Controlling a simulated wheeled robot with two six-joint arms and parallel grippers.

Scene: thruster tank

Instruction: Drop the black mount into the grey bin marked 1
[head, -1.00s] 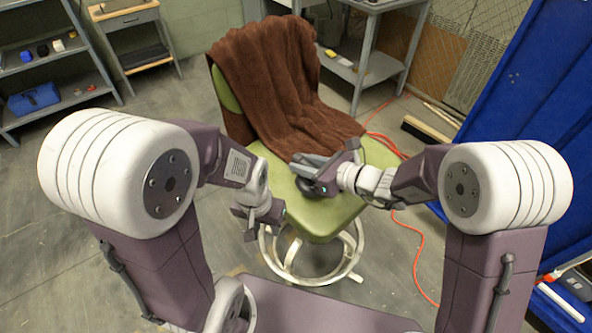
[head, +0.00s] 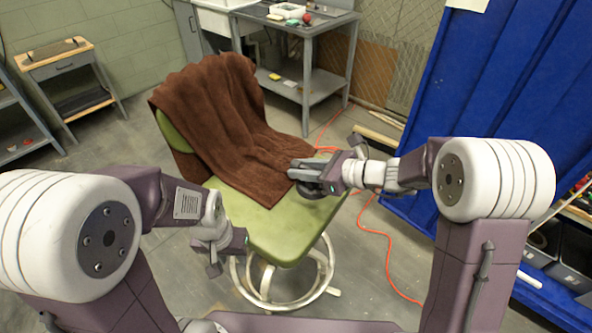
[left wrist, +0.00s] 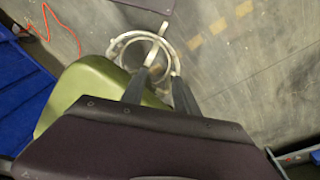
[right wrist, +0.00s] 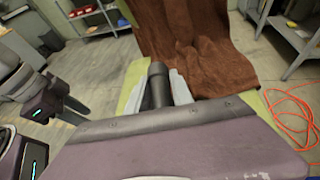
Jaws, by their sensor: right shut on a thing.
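My right gripper (head: 306,172) is shut on the black mount (right wrist: 158,86), a dark cylindrical piece between its two grey fingers in the right wrist view. In the head view, the mount is a small dark shape (head: 311,191) under the fingers, above the right side of the green chair's seat. My left gripper (head: 230,252) is empty, near the seat's front left edge. Its fingers stand apart in the left wrist view (left wrist: 160,75). No bin with a readable 1 shows. Dark grey bins (head: 578,258) are partly visible at the right edge.
The green chair (head: 275,225) with a brown towel (head: 225,130) stands directly in front. A grey worktable (head: 300,32) is behind it, a wood-topped bench (head: 55,60) at left, a blue panel (head: 480,90) at right. An orange cord (head: 385,235) lies on the floor.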

